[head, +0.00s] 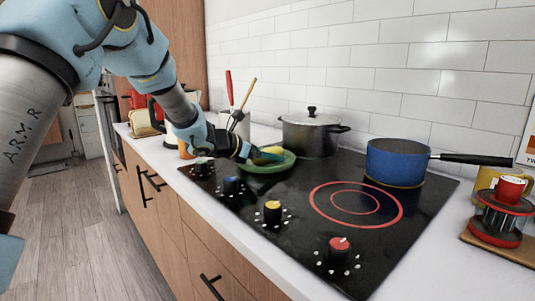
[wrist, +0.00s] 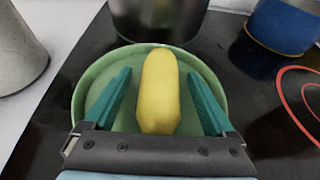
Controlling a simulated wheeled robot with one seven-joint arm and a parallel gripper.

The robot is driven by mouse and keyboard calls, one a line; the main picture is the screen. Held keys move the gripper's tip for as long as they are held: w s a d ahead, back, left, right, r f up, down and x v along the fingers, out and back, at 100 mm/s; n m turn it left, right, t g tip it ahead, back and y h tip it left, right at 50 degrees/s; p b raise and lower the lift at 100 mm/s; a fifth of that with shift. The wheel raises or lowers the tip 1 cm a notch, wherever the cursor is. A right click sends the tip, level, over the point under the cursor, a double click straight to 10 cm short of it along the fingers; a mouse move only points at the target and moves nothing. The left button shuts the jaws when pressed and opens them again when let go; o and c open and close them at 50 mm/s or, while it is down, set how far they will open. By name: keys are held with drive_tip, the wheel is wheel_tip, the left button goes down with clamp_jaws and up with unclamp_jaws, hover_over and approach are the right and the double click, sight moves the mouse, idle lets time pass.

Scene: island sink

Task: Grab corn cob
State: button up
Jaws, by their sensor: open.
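The yellow corn cob (wrist: 159,92) lies on a green plate (wrist: 91,85) in the wrist view. In the head view the corn cob (head: 271,150) shows only in part, behind the gripper, on the green plate (head: 270,166). My gripper (wrist: 160,80) is open, with one teal finger on each side of the cob. A gap shows between each finger and the cob. In the head view my gripper (head: 250,153) reaches over the plate from the left. The near end of the cob is close to the gripper's base in the wrist view.
The plate sits on a black cooktop (head: 318,240) with several knobs along its front. A dark grey pot (head: 310,137) stands right behind the plate. A blue saucepan (head: 397,161) is to the right. A utensil holder (head: 238,124) stands behind my gripper. The cooktop's right front is clear.

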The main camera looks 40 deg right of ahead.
clamp_jaws()
idle(0.8)
